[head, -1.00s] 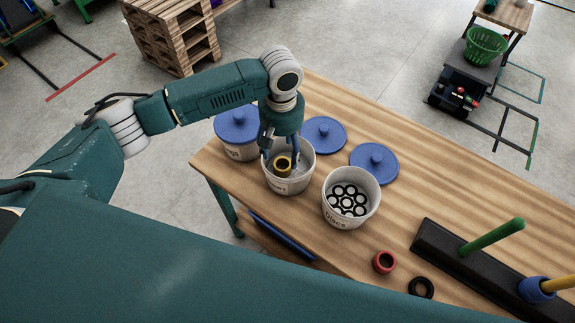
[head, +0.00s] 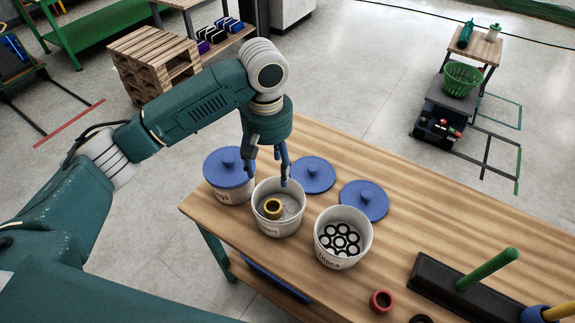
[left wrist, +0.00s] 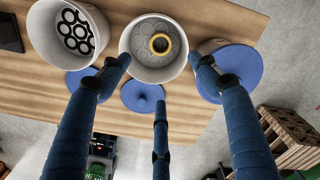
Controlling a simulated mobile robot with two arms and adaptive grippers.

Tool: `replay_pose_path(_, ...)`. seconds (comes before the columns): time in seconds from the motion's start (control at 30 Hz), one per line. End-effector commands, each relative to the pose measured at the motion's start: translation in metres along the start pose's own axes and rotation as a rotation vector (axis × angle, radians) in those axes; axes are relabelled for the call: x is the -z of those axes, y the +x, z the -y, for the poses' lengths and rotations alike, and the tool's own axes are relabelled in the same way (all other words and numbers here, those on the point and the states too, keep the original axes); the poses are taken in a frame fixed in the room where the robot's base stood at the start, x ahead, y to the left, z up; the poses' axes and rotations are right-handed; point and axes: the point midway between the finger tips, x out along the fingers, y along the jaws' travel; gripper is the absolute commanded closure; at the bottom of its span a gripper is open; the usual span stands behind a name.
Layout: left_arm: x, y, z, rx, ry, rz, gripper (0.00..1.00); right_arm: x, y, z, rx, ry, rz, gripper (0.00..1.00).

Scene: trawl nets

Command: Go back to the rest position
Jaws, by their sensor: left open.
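My left gripper (head: 268,166) is open and empty, fingers pointing down just above the middle white bucket. It also shows in the left wrist view (left wrist: 160,85), its fingers spread apart. A yellow ring (head: 272,208) lies inside the middle bucket (head: 279,228), clear of the fingers; it shows in the left wrist view too (left wrist: 160,44). My right gripper is in neither view.
A bucket of black-and-white discs (head: 343,258) stands to the right, a blue-lidded bucket (head: 229,168) to the left. Two blue lids (head: 364,200) lie behind. A red ring (head: 381,301) and a dark base with a green peg (head: 488,269) are on the wooden table (head: 440,222).

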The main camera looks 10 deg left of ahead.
Motion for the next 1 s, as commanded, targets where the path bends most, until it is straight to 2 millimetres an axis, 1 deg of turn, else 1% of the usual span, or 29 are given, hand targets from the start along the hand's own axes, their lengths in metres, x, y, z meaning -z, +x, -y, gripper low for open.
replay_pose_path(0.17, -0.001, 0.001, 0.000, -0.001, 0.003, 0.001, 0.38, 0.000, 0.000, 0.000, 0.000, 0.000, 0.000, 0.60)
replay_pose_path(0.27, -0.010, 0.011, -0.005, -0.015, 0.040, 0.007, 0.38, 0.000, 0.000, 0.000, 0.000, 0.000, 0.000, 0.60)
replay_pose_path(0.37, -0.031, 0.033, -0.016, -0.059, 0.134, 0.013, 0.38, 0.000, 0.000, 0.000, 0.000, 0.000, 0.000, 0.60)
replay_pose_path(0.5, -0.074, 0.070, -0.036, -0.170, 0.312, 0.002, 0.38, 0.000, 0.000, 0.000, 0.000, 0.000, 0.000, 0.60)
replay_pose_path(0.6, -0.101, 0.088, -0.044, -0.251, 0.409, -0.029, 0.38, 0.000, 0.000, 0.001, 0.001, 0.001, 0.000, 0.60)
replay_pose_path(0.67, -0.114, 0.097, -0.045, -0.291, 0.452, -0.053, 0.38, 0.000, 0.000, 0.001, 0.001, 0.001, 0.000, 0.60)
replay_pose_path(0.77, -0.133, 0.109, -0.039, -0.340, 0.501, -0.099, 0.38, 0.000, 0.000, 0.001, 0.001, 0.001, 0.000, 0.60)
replay_pose_path(0.83, -0.144, 0.117, -0.029, -0.358, 0.525, -0.136, 0.38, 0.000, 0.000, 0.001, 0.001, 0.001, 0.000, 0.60)
replay_pose_path(0.97, -0.158, 0.130, 0.003, -0.344, 0.548, -0.210, 0.38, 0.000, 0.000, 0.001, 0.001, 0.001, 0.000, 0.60)
replay_pose_path(1.0, -0.161, 0.133, 0.014, -0.330, 0.553, -0.228, 0.38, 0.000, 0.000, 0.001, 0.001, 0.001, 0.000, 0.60)
